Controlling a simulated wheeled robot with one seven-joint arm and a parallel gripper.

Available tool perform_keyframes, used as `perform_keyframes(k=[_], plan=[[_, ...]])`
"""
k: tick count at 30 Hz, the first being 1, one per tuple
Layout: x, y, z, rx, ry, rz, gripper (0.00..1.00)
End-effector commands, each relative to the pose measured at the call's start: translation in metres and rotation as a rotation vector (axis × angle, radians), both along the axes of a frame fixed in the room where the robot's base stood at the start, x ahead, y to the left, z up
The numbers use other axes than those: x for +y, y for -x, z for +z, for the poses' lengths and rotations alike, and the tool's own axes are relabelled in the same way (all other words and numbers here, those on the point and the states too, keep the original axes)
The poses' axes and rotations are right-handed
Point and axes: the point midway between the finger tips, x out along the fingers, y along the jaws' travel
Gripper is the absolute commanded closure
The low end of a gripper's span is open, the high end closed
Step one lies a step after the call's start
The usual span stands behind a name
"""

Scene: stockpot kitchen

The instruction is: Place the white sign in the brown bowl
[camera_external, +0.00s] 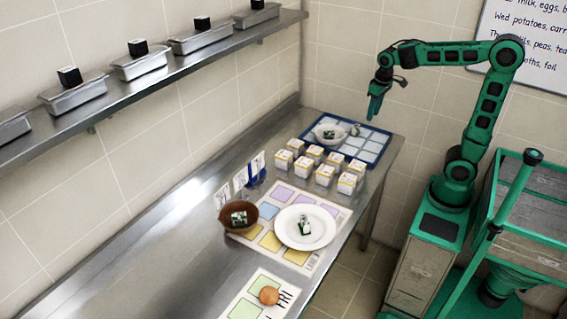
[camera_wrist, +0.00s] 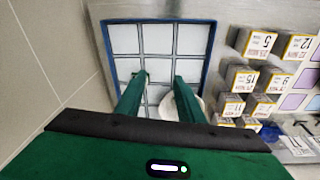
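White cards (camera_wrist: 299,145) also show at the right edge of the wrist view. My gripper (camera_external: 374,110) is high above the far end of the counter, well away from the bowl and cards. In the wrist view its fingers (camera_wrist: 160,80) are apart with nothing between them.
Below my gripper is a blue-framed gridded tray (camera_external: 372,146) holding a white bowl (camera_external: 318,136). Several white-and-yellow boxes (camera_external: 324,175) stand nearby. A wall shelf (camera_external: 105,105) carries steel pans. The near-left counter is clear.

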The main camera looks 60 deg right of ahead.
Motion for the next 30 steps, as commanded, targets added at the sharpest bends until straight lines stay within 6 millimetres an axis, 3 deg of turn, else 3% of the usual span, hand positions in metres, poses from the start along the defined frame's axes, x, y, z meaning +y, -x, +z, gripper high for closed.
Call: perform_keyframes(k=[1,3,6,9,12,17,30], plan=[[-0.021,0.034,-0.006,0.013,-0.009,-0.06,0.65],[-0.043,0.079,-0.018,0.035,-0.022,-0.139,0.65],[-0.061,0.139,-0.038,0.063,-0.046,-0.24,0.65],[-0.068,0.187,-0.056,0.086,-0.069,-0.318,0.65],[-0.068,0.219,-0.07,0.1,-0.087,-0.371,0.65],[-0.067,0.241,-0.08,0.112,-0.1,-0.406,0.65],[-0.067,0.242,-0.08,0.112,-0.1,-0.406,0.65]])
